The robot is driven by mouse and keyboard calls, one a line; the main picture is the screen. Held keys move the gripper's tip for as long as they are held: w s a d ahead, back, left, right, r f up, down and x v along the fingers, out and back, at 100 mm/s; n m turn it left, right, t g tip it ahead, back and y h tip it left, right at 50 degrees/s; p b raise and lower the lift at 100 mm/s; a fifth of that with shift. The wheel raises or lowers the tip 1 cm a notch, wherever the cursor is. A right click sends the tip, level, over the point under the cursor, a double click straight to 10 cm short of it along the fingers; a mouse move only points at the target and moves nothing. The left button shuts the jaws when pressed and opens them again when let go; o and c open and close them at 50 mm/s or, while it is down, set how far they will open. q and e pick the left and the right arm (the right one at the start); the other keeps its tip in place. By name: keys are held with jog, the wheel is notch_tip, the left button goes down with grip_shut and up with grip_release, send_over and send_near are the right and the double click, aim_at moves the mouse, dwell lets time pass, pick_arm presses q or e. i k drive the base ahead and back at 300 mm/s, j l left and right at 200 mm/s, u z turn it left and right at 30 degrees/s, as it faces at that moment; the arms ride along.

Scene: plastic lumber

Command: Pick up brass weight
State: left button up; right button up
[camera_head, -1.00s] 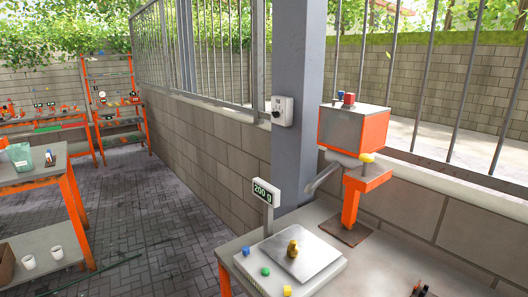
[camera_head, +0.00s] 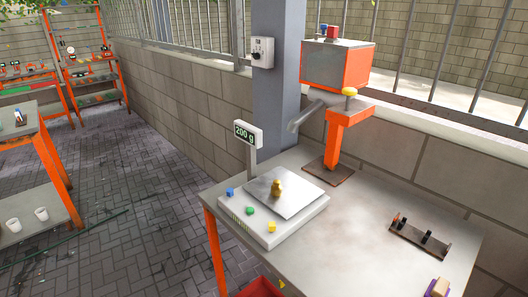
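The brass weight (camera_head: 277,188) is a small gold knobbed piece standing upright on the metal plate of the scale (camera_head: 262,226). The scale sits on the left part of the workbench (camera_head: 375,225), and its display (camera_head: 247,134) on a post reads 200 g. Neither of my grippers shows in the head view.
Blue, green and yellow buttons sit along the scale's front edge. An orange machine (camera_head: 338,65) stands behind it on the bench. A small dark rack (camera_head: 420,238) and a purple-and-tan block (camera_head: 438,287) lie to the right. A red bin (camera_head: 260,288) is below the front edge.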

aim_at(276, 189)
jog(key=i+j, duration=0.25)
jog(key=i+j+z, duration=0.2)
jog(key=j, duration=0.15)
jog(key=i+j+z, duration=0.15)
jog(key=j, duration=0.25)
jog(key=i+j+z, duration=0.2)
jog(key=j, duration=0.2)
